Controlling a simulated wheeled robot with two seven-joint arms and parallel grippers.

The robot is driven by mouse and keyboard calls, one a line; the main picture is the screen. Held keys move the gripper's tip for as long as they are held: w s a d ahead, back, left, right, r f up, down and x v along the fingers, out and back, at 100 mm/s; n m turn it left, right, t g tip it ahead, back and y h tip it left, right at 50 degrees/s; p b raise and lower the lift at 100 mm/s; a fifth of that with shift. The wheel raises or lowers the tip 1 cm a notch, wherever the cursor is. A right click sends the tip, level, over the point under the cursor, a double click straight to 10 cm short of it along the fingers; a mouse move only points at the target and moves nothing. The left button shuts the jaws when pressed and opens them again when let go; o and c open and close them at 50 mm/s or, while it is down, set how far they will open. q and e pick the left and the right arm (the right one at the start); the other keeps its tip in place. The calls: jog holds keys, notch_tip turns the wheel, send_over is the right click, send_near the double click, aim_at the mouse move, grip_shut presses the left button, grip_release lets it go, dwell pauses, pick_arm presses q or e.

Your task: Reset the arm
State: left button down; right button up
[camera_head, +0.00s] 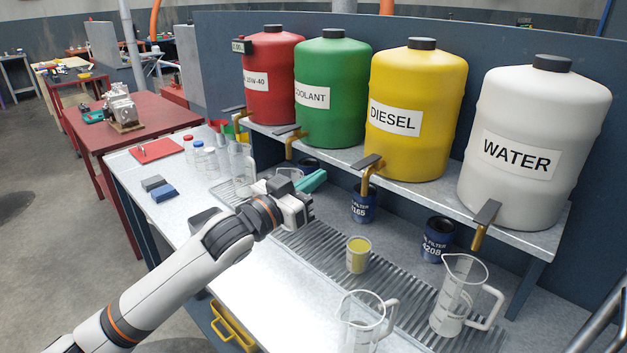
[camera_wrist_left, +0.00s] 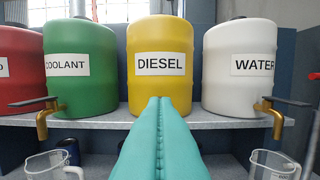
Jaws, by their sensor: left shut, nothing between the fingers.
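My left arm reaches in from the lower left in the head view. Its gripper (camera_head: 312,182) has teal fingers, shut together and empty, above the back part of the workbench. In the left wrist view the shut teal fingers (camera_wrist_left: 160,135) point at the yellow DIESEL tank (camera_wrist_left: 160,62) and hide its tap. The fingers look apart from the tank in the head view. My right gripper is not in view.
Red, green, yellow and white (camera_head: 535,125) tanks with taps stand on a raised shelf (camera_head: 335,158). Below are a beaker of yellow liquid (camera_head: 358,255), clear jugs (camera_head: 462,295) and blue filters (camera_head: 437,238). Sponges (camera_head: 164,193) lie left. The front bench (camera_head: 265,305) has free room.

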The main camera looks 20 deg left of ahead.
pick_arm(q)
jog(key=shift+f, duration=0.1)
jog(key=s+d+f+n+g+y, duration=0.1)
jog(key=s+d+f+g+y, duration=0.3)
jog(key=f, duration=0.6)
jog(key=s+a+f+n+g, duration=0.1)
jog(key=s+f+g, duration=0.1)
jog(key=s+f, duration=0.6)
jog(key=s+f+g+y, duration=0.1)
jog(key=s+f+g, duration=0.3)
jog(key=s+f, duration=0.45)
jog(key=s+f+g+y, duration=0.1)
jog(key=s+f+g, duration=0.4)
jog(key=s, duration=0.6)
notch_tip(320, 180, down, 28)
jog(key=s+g, duration=0.1)
jog(key=s, duration=0.1)
jog(key=s+a+f+g, duration=0.1)
jog(key=s+a+f, duration=0.1)
jog(key=s+f, duration=1.3)
jog(key=shift+s+y, duration=0.3)
jog(key=shift+s, duration=0.3)
